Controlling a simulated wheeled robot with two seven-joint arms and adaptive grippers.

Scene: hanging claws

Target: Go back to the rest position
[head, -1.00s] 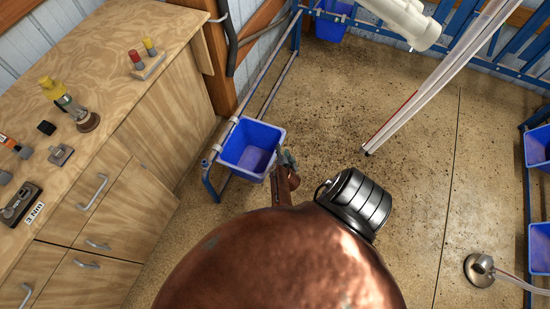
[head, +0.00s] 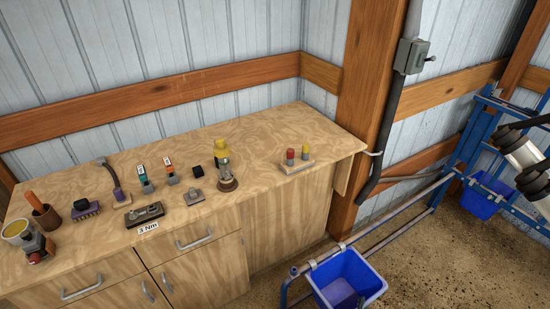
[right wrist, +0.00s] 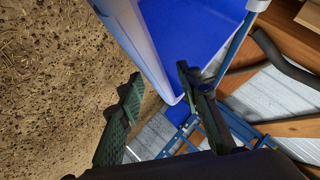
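A wooden bench (head: 260,125) with several tools stands at the left and middle. A blue bin (head: 345,280) hangs on a blue rail at its right. Another blue bin (head: 482,203) is farther right. A wooden post (head: 365,100) rises behind.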

